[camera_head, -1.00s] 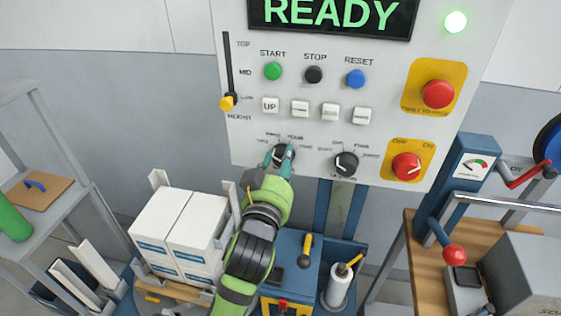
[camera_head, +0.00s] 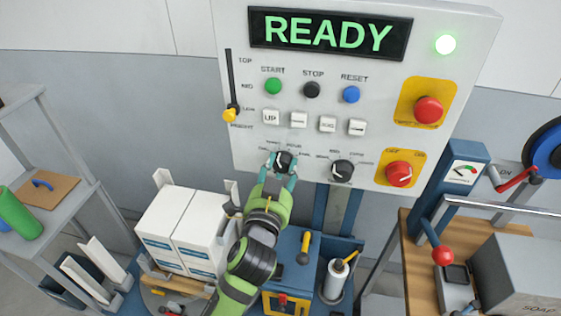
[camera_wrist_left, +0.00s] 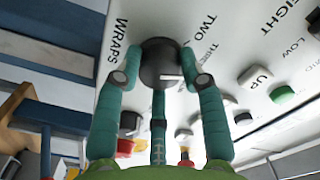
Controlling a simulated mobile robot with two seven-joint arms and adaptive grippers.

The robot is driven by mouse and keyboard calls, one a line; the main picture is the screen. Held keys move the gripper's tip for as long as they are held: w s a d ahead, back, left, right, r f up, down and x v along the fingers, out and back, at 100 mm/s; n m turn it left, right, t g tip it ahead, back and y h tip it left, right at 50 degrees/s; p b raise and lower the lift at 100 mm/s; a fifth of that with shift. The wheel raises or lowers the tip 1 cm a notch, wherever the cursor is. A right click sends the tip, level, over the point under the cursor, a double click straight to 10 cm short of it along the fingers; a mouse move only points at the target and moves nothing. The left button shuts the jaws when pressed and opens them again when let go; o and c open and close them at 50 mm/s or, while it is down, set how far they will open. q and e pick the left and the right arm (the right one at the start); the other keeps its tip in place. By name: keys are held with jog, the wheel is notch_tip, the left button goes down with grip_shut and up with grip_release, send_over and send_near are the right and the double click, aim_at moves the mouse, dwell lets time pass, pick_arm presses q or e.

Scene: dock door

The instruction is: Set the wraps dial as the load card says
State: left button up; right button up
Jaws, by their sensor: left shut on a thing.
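The wraps dial (camera_head: 284,159) is a round black knob low on the pale control panel. In the left wrist view the dial (camera_wrist_left: 158,60) has a short white mark, with WRAPS, TWO and a blurred word printed around it. My left gripper (camera_head: 282,165) has its teal fingers around the knob and is shut on it. In the left wrist view the gripper (camera_wrist_left: 165,78) has a finger on each side of the dial and another below. The dial's exact setting is too small to read. No readable load card shows. My right gripper is out of view.
A second black dial (camera_head: 342,170) and a red knob (camera_head: 399,174) on yellow sit to the right on the panel. Push buttons are above, under a READY display (camera_head: 330,34). White boxes (camera_head: 184,228) stand below left of the arm. A workbench (camera_head: 425,270) is at right.

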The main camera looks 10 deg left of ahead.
pick_arm(q)
jog(key=m+p, duration=0.2)
jog(key=m, duration=0.2)
jog(key=shift+r+m, duration=0.15)
jog(key=shift+m, duration=0.25)
jog(key=m+p, duration=0.2)
jog(key=m, duration=0.2)
jog(key=shift+m, duration=0.3)
jog(key=m+p, duration=0.1)
jog(key=m, duration=0.1)
jog(key=shift+m, duration=0.3)
jog(key=m, duration=0.4)
jog(key=shift+m, duration=0.3)
jog(key=o, duration=1.1)
jog(key=shift+w, duration=0.1)
jog(key=shift+o, duration=0.2)
jog(key=s, duration=1.2)
